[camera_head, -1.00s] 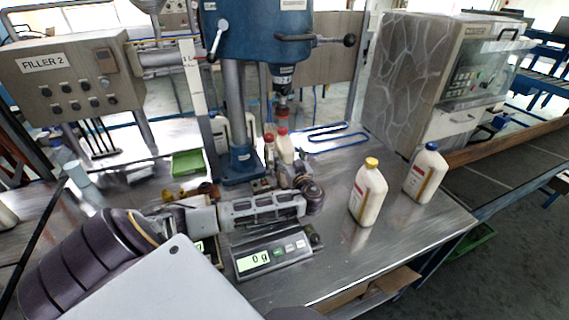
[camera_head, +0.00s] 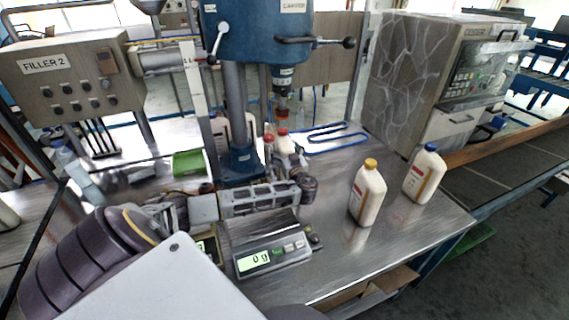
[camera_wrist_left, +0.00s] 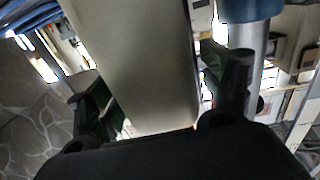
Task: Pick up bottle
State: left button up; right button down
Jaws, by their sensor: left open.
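Two cream bottles with red caps stand by the filler column in the head view: a front one (camera_head: 285,146) and one to its left (camera_head: 268,146). A bottle with a yellow cap (camera_head: 367,193) and one with a blue cap (camera_head: 425,174) stand upright on the right of the table. My left gripper (camera_head: 290,170) is close to the red-capped bottles, partly hidden by its own arm. In the left wrist view its open fingers (camera_wrist_left: 160,95) are on either side of a large cream bottle body (camera_wrist_left: 142,65); contact is unclear. My right gripper is not seen.
The blue filler column (camera_head: 240,160) stands just left of the red-capped bottles. A scale (camera_head: 270,258) lies in front of my left arm. A green tray (camera_head: 188,162) is at left, a blue looped item (camera_head: 335,132) behind. The right front table is clear.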

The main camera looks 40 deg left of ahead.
pick_arm(q)
jog(key=shift+w+a, duration=0.3)
jog(key=shift+a, duration=0.2)
grip_shut()
dwell(0.8)
